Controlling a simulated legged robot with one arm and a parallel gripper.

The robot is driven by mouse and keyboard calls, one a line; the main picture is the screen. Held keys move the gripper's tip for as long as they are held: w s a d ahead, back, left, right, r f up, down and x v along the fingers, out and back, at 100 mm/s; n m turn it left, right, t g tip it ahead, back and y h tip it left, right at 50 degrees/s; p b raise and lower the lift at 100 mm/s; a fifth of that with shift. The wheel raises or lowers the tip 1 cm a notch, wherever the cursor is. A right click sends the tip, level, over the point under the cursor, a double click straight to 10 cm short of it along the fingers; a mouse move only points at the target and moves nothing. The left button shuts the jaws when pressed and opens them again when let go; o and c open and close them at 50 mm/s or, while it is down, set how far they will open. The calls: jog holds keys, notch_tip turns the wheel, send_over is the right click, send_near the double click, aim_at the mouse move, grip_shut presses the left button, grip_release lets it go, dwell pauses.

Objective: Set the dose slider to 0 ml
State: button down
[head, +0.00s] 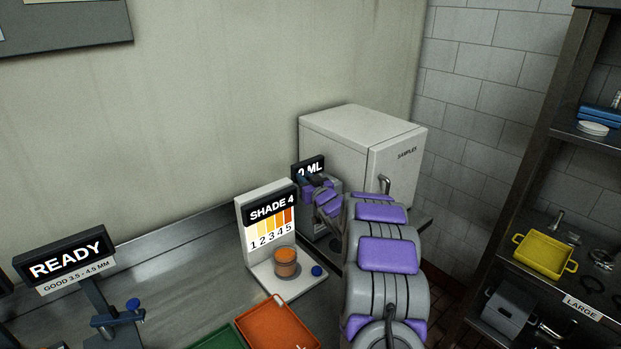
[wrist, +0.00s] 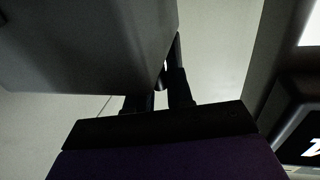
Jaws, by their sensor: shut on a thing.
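The dose display (head: 309,168) stands at the back of the bench, in front of the white cabinet. My gripper (head: 319,186) is just below the display, mostly hidden by my own purple and grey arm links. In the wrist view the two dark fingers of my gripper (wrist: 158,92) are close together on a small dark piece, the dose slider's handle (wrist: 160,80). The slider's track and the handle's place along it are hidden or too dark to tell.
The "SHADE 4" stand (head: 268,222) with an orange cup (head: 286,262) is close to the left of my arm. The white sampler cabinet (head: 345,140) is behind it. An orange tray (head: 277,328) lies in front. A "READY" display (head: 65,259) stands at left. Shelves (head: 560,205) are at right.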

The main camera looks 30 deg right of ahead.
jog(key=shift+f, duration=0.1)
jog(key=c, duration=1.5)
grip_release()
jog(key=o, duration=0.3)
jog(key=shift+a, duration=0.35)
jog(key=shift+o, duration=0.2)
jog(key=shift+s+d, duration=0.2)
jog(key=shift+s, duration=0.25)
jog(key=s+a+p, duration=0.1)
jog(key=s+p, duration=0.1)
jog(key=s, duration=1.4)
jog(key=shift+s+a+p, duration=0.2)
jog(key=shift+a+p, duration=0.1)
jog(key=shift+a, duration=0.05)
jog(key=shift+a, duration=0.1)
